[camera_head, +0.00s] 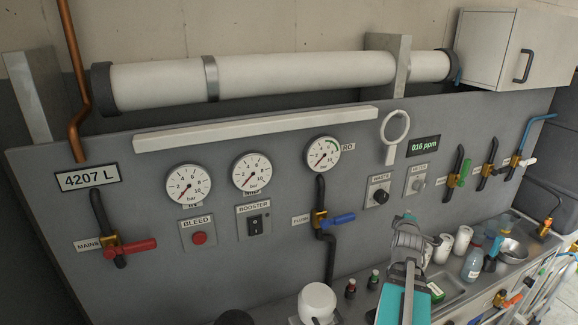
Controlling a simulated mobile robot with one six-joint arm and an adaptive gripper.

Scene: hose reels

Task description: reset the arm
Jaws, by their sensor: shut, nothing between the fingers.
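My arm rises at the lower right of the head view, in front of the grey panel (260,265) and the bench. My gripper (432,241) is at its upper end, small and partly hidden by the arm. It is shut and empty. It shows apart from the panel's valves; the fingertips are hard to make out.
A blue-handled valve (338,219) and black pipe are left of my arm. White cups (463,241), a clear bottle (473,262), a steel bowl (513,251) and small dark bottles (351,289) stand close by. A white lidded container (317,302) is at the front. A white ring (394,128) hangs above.

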